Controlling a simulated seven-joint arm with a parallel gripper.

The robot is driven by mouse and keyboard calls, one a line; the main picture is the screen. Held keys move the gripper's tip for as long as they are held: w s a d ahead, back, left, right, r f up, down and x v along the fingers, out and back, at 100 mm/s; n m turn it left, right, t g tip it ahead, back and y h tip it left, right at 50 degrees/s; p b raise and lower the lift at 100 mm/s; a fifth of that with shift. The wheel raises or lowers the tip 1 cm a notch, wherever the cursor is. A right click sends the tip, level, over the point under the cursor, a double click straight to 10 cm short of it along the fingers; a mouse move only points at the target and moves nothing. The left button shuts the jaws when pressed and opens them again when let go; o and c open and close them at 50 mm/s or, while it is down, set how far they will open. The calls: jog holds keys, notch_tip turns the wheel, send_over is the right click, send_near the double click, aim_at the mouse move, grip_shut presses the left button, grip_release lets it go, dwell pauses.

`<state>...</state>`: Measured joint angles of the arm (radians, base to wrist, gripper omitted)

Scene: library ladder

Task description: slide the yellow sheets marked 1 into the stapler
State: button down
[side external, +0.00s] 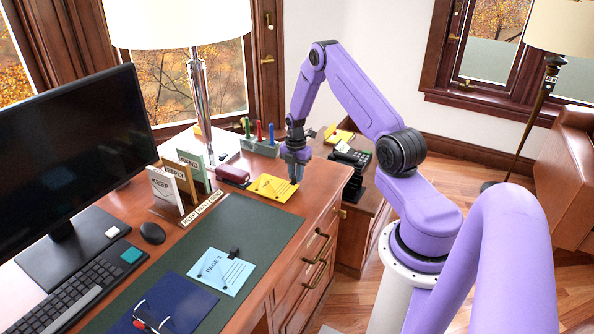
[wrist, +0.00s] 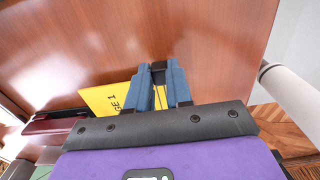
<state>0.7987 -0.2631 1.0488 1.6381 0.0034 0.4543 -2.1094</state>
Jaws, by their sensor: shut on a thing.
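The yellow sheets (side external: 271,187) lie at the right part of the desk, near its edge. The dark red stapler (side external: 233,175) lies on the desk just left of the sheets. The stapler (wrist: 55,121) is at the left in the wrist view, partly hidden by my gripper's body. I cannot tell whether sheets and stapler touch.
A holder with coloured handles (side external: 260,142) stands behind the sheets. Upright letter sorters (side external: 180,180) stand left of the stapler. A green desk mat (side external: 258,226) with a blue "PAGE 3" sheet (side external: 221,271) lies in front. A telephone (side external: 351,158) stands beyond the desk's right edge.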

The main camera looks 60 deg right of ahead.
jog(key=shift+w+f, duration=0.25)
jog(key=shift+f, duration=0.1)
jog(key=shift+w, duration=2.8)
jog(key=c, duration=0.9)
grip_release()
jog(key=shift+c, duration=0.2)
jog(key=shift+r, duration=0.1)
notch_tip(320, 180, up, 7)
